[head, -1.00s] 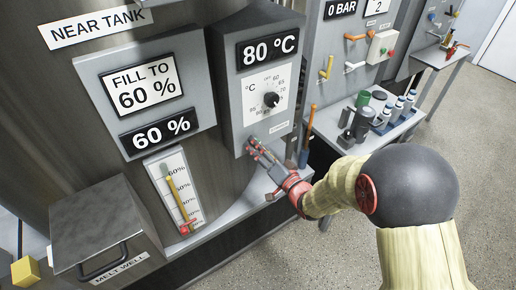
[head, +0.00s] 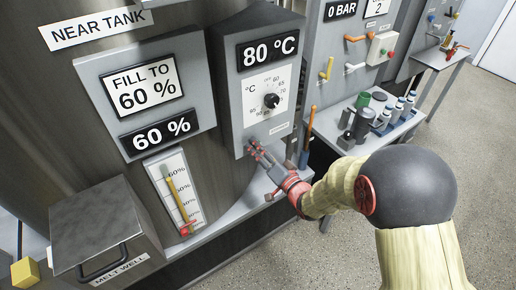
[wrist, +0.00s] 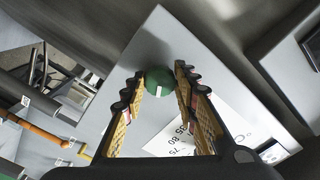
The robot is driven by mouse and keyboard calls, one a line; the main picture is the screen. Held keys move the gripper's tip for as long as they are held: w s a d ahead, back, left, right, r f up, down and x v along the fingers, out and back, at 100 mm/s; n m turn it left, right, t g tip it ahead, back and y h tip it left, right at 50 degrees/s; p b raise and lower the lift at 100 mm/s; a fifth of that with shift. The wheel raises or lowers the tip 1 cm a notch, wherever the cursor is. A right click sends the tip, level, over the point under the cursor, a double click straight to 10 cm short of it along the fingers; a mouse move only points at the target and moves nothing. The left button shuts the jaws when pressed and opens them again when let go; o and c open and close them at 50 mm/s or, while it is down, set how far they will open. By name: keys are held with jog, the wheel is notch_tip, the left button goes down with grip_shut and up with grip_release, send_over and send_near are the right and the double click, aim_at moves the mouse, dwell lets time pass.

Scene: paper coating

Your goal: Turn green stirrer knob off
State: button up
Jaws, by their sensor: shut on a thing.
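The green stirrer knob (wrist: 157,83) is round with a small white mark. In the wrist view it sits between the fingertips of my gripper (wrist: 160,76), on the grey face of the temperature box. My gripper is shut on it, a finger on each side. In the head view my gripper (head: 256,149) reaches the lower part of the temperature box (head: 234,132), below the dial, and hides the knob.
Above my gripper are the black temperature dial (head: 271,100) and an 80 °C display (head: 267,51). An orange-handled tool (head: 307,135) stands just to the right. A side table (head: 330,124) carries bottles and a green-lidded jar. A level gauge (head: 176,190) is to the left.

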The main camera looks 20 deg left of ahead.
jog(key=shift+c, duration=0.7)
jog(key=shift+f, duration=0.1)
jog(key=n+b, duration=1)
jog(key=n, duration=0.1)
jog(key=shift+d+f+n, duration=0.1)
jog(key=shift+n, duration=0.5)
jog(key=o, duration=1.1)
jog(key=shift+o, duration=0.3)
